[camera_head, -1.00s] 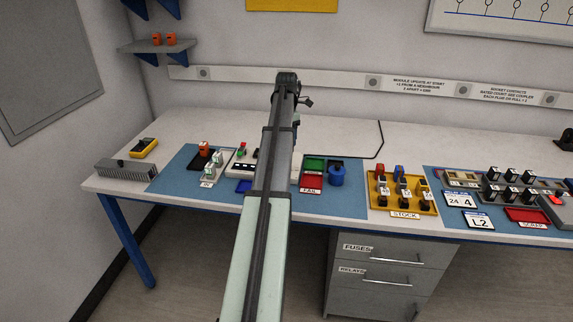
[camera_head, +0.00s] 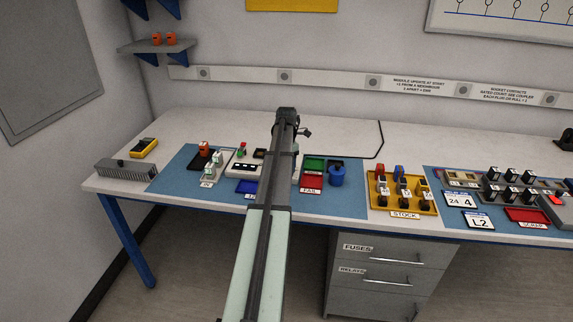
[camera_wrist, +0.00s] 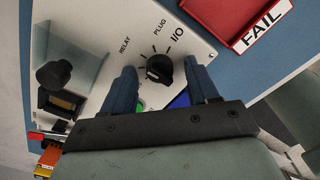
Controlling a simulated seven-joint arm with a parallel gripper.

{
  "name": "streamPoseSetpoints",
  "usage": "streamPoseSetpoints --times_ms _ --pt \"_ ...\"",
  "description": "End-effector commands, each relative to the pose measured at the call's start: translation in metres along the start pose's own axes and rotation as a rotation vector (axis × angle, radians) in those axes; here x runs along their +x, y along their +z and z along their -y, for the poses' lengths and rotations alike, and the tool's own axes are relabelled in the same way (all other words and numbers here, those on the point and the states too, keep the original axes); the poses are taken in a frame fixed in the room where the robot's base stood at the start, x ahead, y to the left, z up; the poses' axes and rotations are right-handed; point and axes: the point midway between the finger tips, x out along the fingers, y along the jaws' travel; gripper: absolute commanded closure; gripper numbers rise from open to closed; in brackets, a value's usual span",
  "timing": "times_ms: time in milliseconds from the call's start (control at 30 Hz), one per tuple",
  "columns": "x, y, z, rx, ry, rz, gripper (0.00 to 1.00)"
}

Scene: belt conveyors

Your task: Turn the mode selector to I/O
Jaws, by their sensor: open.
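The mode selector is a round black knob (camera_wrist: 159,69) on a white panel (camera_wrist: 95,15) in the wrist view. RELAY, PLUG and I/O are printed around it, with I/O on the right. A small white mark shows on the knob's lower left side; which label it points to is hard to tell. My gripper (camera_wrist: 163,76) is open, with one blue-grey finger on each side of the knob. Whether the fingers touch it cannot be told. In the head view my arm covers the selector and most of the gripper.
A red FAIL tray (camera_wrist: 228,18) lies right of the panel; it also shows in the head view (camera_head: 312,181). A black knob-like part (camera_wrist: 54,75) and a clear plate stand at the panel's left.

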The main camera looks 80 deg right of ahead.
Motion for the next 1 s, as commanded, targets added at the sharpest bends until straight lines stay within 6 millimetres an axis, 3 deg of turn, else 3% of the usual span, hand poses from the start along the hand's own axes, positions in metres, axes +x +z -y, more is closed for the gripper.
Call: streamPoseSetpoints --times_ms 200,800,1000 --pt "0.0 0.0 0.0 0.0 0.0 0.0 0.41" --pt "-0.0003 0.0001 -0.0001 0.0 0.0 0.0 0.97" --pt "-0.0003 0.0 0.0 0.014 0.0 0.0 0.97"
